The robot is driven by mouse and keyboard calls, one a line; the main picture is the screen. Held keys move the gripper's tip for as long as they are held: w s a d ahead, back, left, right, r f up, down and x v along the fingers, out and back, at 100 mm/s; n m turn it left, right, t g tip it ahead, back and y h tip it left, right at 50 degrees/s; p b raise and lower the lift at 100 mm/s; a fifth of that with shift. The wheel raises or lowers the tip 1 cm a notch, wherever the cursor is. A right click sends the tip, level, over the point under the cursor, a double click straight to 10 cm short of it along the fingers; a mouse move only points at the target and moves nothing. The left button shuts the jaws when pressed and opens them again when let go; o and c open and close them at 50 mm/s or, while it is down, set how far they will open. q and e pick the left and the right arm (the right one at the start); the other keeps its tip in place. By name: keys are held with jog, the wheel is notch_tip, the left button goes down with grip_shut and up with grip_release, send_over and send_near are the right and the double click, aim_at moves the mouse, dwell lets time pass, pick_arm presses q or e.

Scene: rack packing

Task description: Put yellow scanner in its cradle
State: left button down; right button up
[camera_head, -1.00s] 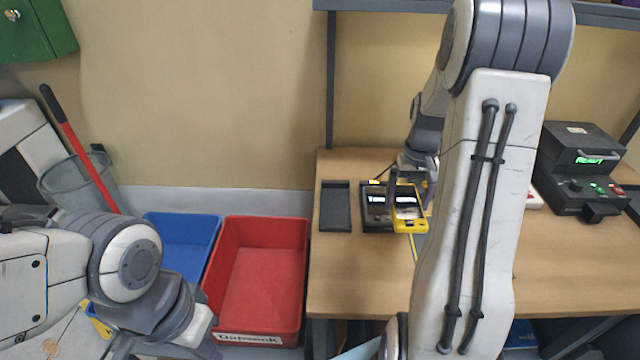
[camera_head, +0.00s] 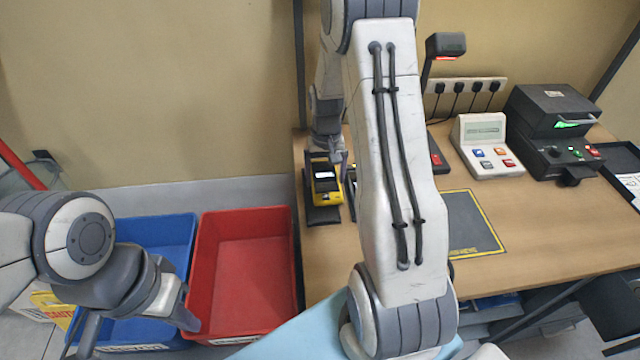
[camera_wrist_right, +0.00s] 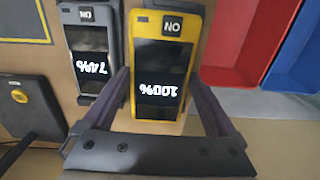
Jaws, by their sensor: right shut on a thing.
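The yellow scanner (camera_head: 325,185) is in my right gripper (camera_head: 326,158), over a flat black cradle (camera_head: 322,216) at the table's left edge. I cannot tell whether it touches the cradle. In the right wrist view the yellow scanner (camera_wrist_right: 160,75), its screen reading 100%, sits between the two fingers of the right gripper (camera_wrist_right: 165,95). My left gripper (camera_head: 183,317) is low at the left, by the bins. Its fingers are too unclear to tell open from shut.
A grey scanner (camera_wrist_right: 90,55) stands close beside the yellow one. Red (camera_head: 245,255) and blue (camera_head: 165,240) bins stand left of the table. My right arm hides part of the tabletop. A keypad terminal (camera_head: 485,150) and black machine (camera_head: 555,135) stand at the right.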

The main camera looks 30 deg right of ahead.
aim_at(320, 179)
jog(key=shift+w+a+f, duration=0.35)
jog(key=shift+a+f, duration=0.1)
jog(key=shift+a, duration=0.1)
notch_tip(320, 179, down, 3)
jog(key=shift+f+p, duration=0.15)
jog(key=shift+p, duration=0.55)
jog(key=shift+f, duration=0.3)
jog(key=shift+f, duration=0.2)
jog(key=o, duration=1.3)
jog(key=shift+r, duration=0.15)
